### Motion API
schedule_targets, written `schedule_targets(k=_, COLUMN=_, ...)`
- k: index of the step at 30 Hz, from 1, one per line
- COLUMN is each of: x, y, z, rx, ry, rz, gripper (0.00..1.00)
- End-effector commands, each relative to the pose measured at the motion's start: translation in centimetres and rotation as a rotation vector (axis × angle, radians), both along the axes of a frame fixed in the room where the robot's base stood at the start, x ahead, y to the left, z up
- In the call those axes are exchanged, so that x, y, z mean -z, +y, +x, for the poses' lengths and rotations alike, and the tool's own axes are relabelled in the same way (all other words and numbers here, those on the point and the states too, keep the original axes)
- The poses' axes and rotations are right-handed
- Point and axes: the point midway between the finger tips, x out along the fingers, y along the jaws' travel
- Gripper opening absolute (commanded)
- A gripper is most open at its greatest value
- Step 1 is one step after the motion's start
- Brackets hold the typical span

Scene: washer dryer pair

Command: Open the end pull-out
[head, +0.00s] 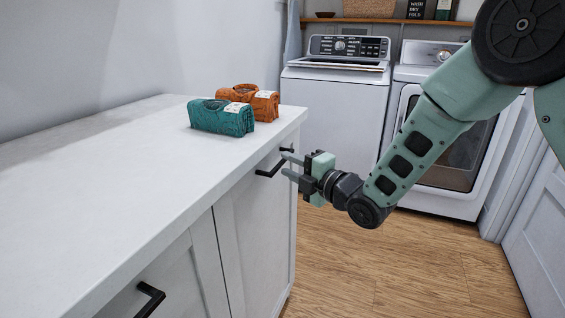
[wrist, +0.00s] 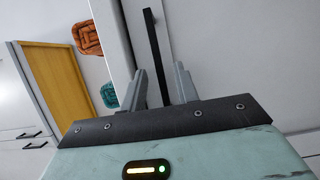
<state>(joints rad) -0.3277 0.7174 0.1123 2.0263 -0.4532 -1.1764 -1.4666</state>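The end pull-out (head: 262,225) is the pale panel at the far end of the white cabinet, and it looks shut. Its black bar handle (head: 268,173) sits near the top, partly hidden by my fingers. My gripper (head: 287,164) is at the handle's far end with its fingers pointing at the panel. In the wrist view the fingers (wrist: 160,80) are spread apart. The black handle (wrist: 153,45) runs up between them there, and neither finger is clearly touching it.
A teal bundle (head: 221,118) and an orange bundle (head: 262,104) lie on the white countertop (head: 120,150). A nearer cabinet handle (head: 150,299) is at lower left. The washer (head: 335,110) and dryer (head: 450,150) stand behind. The wooden floor (head: 400,270) at right is clear.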

Motion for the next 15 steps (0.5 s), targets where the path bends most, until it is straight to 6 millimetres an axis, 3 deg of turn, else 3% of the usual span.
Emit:
schedule_targets(k=6, x=0.0, y=1.9, z=1.7, rx=-0.001, ry=0.0, rz=0.0, gripper=0.31)
schedule_targets(k=15, x=0.0, y=2.3, z=2.1, rx=0.0, ry=0.0, rz=0.0, gripper=0.31)
